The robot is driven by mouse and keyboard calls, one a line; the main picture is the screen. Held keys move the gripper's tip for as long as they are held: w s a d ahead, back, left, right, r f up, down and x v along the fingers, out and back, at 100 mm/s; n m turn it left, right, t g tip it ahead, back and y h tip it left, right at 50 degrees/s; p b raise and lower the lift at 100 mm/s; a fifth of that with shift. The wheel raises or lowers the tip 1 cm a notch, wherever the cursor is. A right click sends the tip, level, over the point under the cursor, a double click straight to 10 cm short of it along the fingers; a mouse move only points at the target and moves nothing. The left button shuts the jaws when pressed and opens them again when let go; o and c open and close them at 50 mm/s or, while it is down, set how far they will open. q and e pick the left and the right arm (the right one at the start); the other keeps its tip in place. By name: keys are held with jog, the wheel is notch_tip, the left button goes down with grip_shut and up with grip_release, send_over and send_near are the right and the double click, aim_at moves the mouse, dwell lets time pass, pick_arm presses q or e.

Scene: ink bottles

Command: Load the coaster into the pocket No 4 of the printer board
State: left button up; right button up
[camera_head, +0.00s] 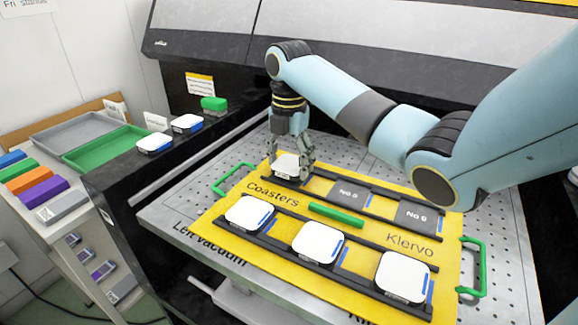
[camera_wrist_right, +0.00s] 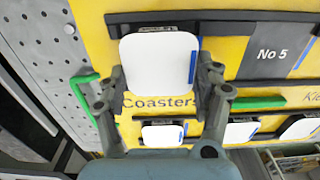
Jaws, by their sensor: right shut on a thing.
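A white rounded-square coaster (camera_head: 286,168) with a blue strip on one edge is between the fingers of my right gripper (camera_head: 291,156). It also shows in the right wrist view (camera_wrist_right: 155,62), with the gripper fingers at its two sides. My right gripper is shut on it, at the back left pocket of the yellow printer board (camera_head: 228,208), left of the pocket marked No 5 (camera_head: 349,194). The coaster hides that pocket's label. It looks flat; I cannot tell whether it rests fully in the pocket. My left gripper is not in view.
Three white coasters (camera_head: 318,242) fill the front row. The No 6 pocket (camera_head: 420,216) is bare at the back right. Green handles (camera_head: 474,267) stand at the board's sides.

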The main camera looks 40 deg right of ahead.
aim_at(289, 165)
jog(key=shift+f, duration=0.55)
jog(key=o, duration=1.3)
jog(key=shift+f, duration=0.15)
notch_tip(289, 165, up, 9)
jog(key=shift+w+r+p, duration=0.1)
jog(key=shift+p, duration=0.2)
notch_tip(289, 165, up, 3)
jog(key=shift+r+p, duration=0.1)
jog(key=shift+p, duration=1.1)
